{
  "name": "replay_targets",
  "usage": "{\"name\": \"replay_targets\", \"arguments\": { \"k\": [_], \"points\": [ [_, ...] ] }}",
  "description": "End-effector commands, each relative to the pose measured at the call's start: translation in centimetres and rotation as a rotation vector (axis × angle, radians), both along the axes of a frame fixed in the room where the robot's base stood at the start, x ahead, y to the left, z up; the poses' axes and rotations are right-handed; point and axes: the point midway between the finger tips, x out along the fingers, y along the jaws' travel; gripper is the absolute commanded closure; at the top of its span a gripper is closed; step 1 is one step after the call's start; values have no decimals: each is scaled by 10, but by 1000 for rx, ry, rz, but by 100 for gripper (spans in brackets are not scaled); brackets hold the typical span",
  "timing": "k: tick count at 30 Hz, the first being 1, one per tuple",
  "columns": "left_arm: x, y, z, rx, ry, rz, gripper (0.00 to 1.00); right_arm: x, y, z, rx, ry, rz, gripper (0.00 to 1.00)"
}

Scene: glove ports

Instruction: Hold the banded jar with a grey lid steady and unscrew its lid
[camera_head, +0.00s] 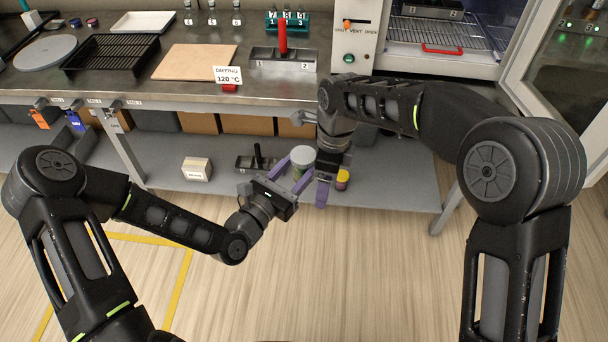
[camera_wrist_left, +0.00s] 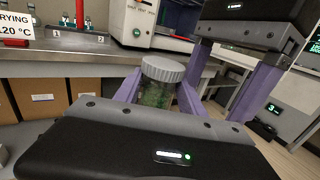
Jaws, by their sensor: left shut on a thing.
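The banded jar (camera_wrist_left: 156,94) has a clear body with greenish contents and a ribbed grey lid (camera_wrist_left: 163,68). The lid also shows in the head view (camera_head: 302,155). My left gripper (camera_head: 293,176) is shut on the jar's body, with purple fingers on either side, and holds it upright in front of the bench. The lid is on the jar and clear above the fingers. My right gripper (camera_wrist_left: 226,95) points down just to the right of the jar. Its two purple fingers stand apart with nothing visible between them. The jar's lower part is hidden behind my left gripper.
The steel bench (camera_head: 200,88) carries a black rack (camera_head: 110,53), a tan board (camera_head: 195,62) and a numbered stand (camera_head: 283,60). Below it, a shelf (camera_head: 390,185) holds a small box (camera_head: 196,168) and a yellow-topped container (camera_head: 343,177). An open oven (camera_head: 440,35) stands at right.

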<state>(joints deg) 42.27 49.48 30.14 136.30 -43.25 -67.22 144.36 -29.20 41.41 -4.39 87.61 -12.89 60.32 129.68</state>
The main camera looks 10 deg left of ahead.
Motion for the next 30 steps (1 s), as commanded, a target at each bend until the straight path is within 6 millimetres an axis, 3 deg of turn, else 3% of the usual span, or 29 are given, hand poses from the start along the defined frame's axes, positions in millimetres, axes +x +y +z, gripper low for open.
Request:
{"name": "replay_targets", "arguments": {
  "k": [7, 11, 14, 18, 24, 30],
  "points": [
    [13, 16, 9, -2, -6, 75, 100, -17, -16, -71, 80, 1, 258, 25],
    [23, 29, 15, -3, -8, 132, 100, -36, -29, -119, 142, -19, 441, 25],
    [31, 43, 20, -4, -7, 193, 100, -64, -42, -163, 202, -57, 625, 25],
    [43, 66, 29, -4, -3, 288, 100, -115, -61, -217, 266, -154, 906, 25],
    [54, 94, 39, -2, 11, 405, 100, -188, -81, -255, 272, -300, 1244, 25],
    [59, 110, 43, -1, 23, 469, 100, -229, -91, -262, 231, -379, 1444, 25]
  ]
}}
